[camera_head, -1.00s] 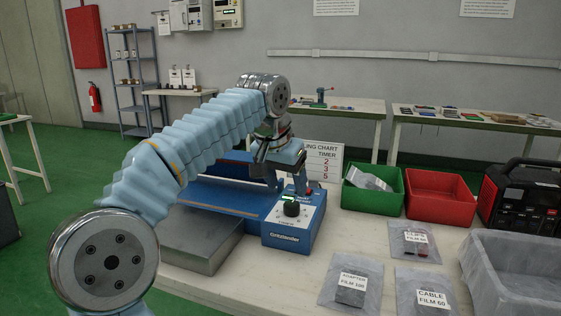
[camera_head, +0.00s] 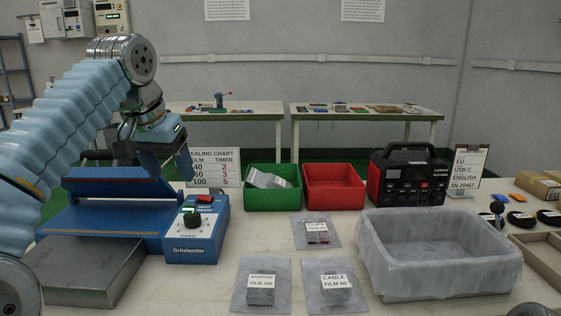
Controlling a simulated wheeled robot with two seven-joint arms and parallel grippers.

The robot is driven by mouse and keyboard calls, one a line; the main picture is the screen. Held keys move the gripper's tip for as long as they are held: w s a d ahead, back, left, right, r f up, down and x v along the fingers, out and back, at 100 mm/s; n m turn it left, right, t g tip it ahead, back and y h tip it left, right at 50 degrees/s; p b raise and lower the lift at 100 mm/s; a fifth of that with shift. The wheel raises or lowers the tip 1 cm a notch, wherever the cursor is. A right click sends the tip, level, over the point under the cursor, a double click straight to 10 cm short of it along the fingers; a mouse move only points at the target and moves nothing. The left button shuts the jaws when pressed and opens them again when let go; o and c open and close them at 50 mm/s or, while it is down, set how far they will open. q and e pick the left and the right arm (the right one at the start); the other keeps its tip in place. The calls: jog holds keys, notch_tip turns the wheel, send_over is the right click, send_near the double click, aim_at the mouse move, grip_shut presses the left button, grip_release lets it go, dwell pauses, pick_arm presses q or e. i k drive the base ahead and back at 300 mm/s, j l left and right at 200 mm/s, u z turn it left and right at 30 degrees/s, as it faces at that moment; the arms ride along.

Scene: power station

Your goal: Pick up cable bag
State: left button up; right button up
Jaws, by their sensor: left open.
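The cable bag (camera_head: 335,289), a clear bag with a label reading CABLE FILM 60, lies flat on the front of the table (camera_head: 406,309). My left gripper (camera_head: 150,166) is open and empty above the blue sealer at the left, well up and left of the cable bag. Its fingers point down, and one finger is partly dark against the sealer. My right gripper is not in view.
The adapter bag (camera_head: 261,287) lies left of the cable bag and the clips bag (camera_head: 316,231) behind it. The blue sealer (camera_head: 196,247), green bin (camera_head: 272,199), red bin (camera_head: 334,199), black-red power unit (camera_head: 407,181) and lined grey tray (camera_head: 438,290) surround them.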

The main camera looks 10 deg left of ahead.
aim_at(332, 285)
jog(key=k+l, duration=0.2)
jog(key=k, duration=0.3)
jog(key=k+l, duration=0.15)
jog(key=k, duration=0.3)
